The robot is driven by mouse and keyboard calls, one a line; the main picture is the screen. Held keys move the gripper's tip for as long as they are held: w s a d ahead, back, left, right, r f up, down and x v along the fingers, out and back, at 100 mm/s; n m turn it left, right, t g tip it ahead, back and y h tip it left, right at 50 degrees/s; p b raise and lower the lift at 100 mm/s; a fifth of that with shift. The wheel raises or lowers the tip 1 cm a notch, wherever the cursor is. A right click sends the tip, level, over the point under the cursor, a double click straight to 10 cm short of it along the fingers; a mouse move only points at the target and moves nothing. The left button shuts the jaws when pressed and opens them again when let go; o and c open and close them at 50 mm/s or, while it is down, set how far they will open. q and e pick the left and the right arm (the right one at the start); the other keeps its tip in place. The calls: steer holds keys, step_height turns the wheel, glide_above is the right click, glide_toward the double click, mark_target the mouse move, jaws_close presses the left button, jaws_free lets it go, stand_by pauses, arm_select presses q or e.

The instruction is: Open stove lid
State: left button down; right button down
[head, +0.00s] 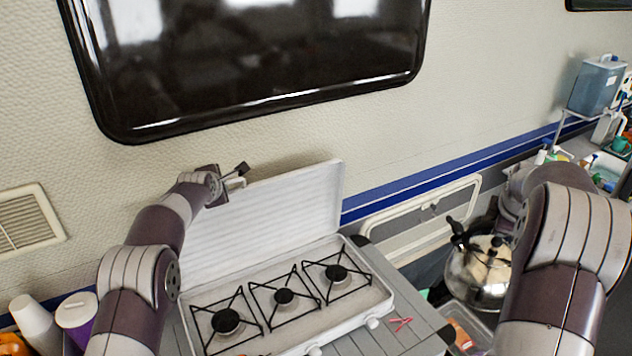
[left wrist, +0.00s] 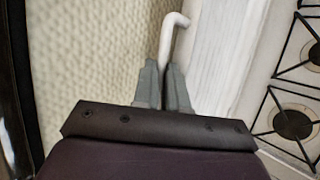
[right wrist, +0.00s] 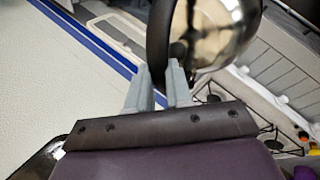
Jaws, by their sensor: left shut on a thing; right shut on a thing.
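The white stove (head: 369,314) stands with its lid (head: 300,205) raised, leaning back toward the wall. Its burners with black wire grates are uncovered. My left gripper (head: 241,172) is at the lid's upper left edge. In the left wrist view, its fingers (left wrist: 163,80) are shut on a bent white lid handle (left wrist: 176,22). My right gripper (right wrist: 158,82), in the right wrist view, is shut on a black handle (right wrist: 160,35) of a shiny metal pot (right wrist: 222,35). The pot also shows in the head view (head: 478,280), right of the stove; my right arm partly hides it.
A window (head: 250,60) is above. A blue container (head: 598,85) stands far right.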

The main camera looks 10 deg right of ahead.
arm_select(q)
steer(key=shift+w+a+r+p, duration=0.15)
steer(key=shift+w+r+p, duration=0.3)
steer(key=shift+w, duration=0.05)
steer(key=shift+w+f, duration=0.15)
steer(key=shift+w, duration=0.1)
arm_select(e)
step_height(320, 180, up, 2)
steer(key=shift+w+r, duration=0.15)
